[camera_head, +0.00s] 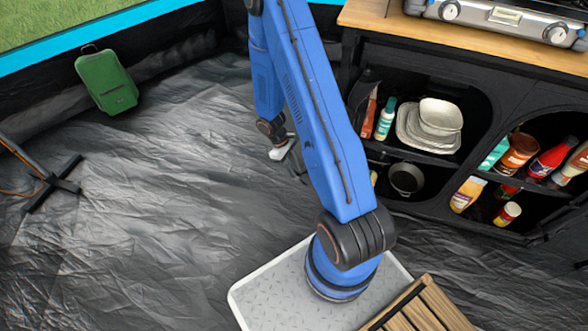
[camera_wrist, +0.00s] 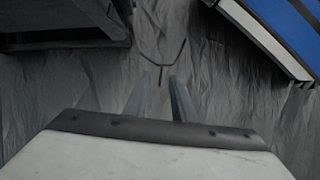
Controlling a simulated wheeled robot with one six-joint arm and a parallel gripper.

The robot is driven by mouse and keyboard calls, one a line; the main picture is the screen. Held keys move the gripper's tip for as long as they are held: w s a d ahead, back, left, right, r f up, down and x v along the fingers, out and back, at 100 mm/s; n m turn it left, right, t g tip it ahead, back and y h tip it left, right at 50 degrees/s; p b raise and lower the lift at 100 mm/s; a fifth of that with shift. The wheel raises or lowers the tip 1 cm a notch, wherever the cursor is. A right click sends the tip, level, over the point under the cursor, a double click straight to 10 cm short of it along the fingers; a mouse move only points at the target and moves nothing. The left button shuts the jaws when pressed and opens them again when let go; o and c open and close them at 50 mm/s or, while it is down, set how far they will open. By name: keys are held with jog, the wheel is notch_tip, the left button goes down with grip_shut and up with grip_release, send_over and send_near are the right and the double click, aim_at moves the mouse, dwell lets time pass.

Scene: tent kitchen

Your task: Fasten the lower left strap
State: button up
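My gripper (camera_head: 297,168) is low at the left side of the cabinet, mostly hidden behind my blue arm in the head view. A thin dark loop, possibly the strap (camera_wrist: 165,67), shows beyond the fingertips against the grey ground sheet.
Cabinet shelves hold bowls (camera_head: 433,122), a pan (camera_head: 406,178) and bottles (camera_head: 385,118). A stove (camera_head: 505,15) stands on the wooden top. A green bag (camera_head: 106,82) lies left. A wooden slatted piece (camera_head: 423,307) is at the bottom. The left floor is mostly clear.

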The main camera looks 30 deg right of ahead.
grip_shut()
dwell(1.4)
